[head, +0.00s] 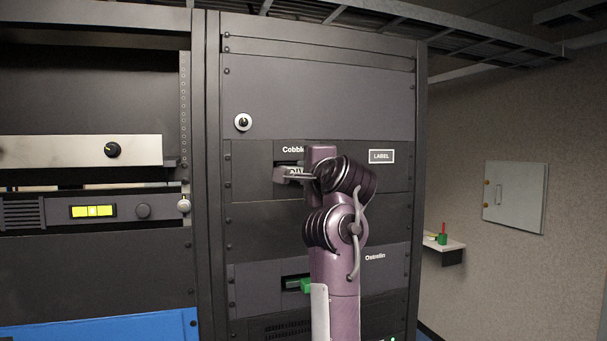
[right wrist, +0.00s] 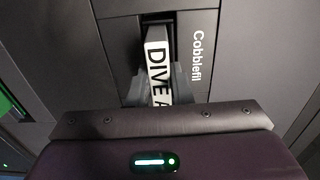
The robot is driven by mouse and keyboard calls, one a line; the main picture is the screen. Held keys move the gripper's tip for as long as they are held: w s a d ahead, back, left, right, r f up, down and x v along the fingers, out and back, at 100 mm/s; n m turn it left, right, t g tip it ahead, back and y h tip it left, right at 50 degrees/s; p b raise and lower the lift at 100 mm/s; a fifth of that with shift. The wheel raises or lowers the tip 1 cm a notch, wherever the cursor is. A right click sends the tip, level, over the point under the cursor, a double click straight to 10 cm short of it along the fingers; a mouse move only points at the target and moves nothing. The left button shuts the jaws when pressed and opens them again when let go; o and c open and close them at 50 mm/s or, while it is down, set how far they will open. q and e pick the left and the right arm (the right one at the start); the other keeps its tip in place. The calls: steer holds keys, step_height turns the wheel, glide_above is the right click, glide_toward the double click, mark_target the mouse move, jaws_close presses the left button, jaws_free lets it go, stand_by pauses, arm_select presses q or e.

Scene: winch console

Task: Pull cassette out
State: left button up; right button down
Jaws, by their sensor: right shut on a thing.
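A pale cassette (right wrist: 157,40) with a white label reading "DIVE A…" sticks out of a dark slot in the upper panel marked "Cobblefil", in the right wrist view. My right gripper (right wrist: 160,88) is shut on its outer end, with one finger on each side. In the head view my right gripper (head: 285,174) is at the slot's mouth, and my arm covers part of that panel. The cassette's inner end is hidden inside the slot. My left gripper is in neither view.
A green cassette (head: 304,285) sits in a lower slot, partly behind my arm. A round knob (head: 243,122) projects from the rack above left. A small wall shelf (head: 445,246) is at right. Open room lies right of the rack.

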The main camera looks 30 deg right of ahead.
steer(key=shift+b+v, duration=0.3)
steer(key=shift+v, duration=2.25)
steer(key=shift+s, duration=0.1)
steer(key=v, duration=0.3)
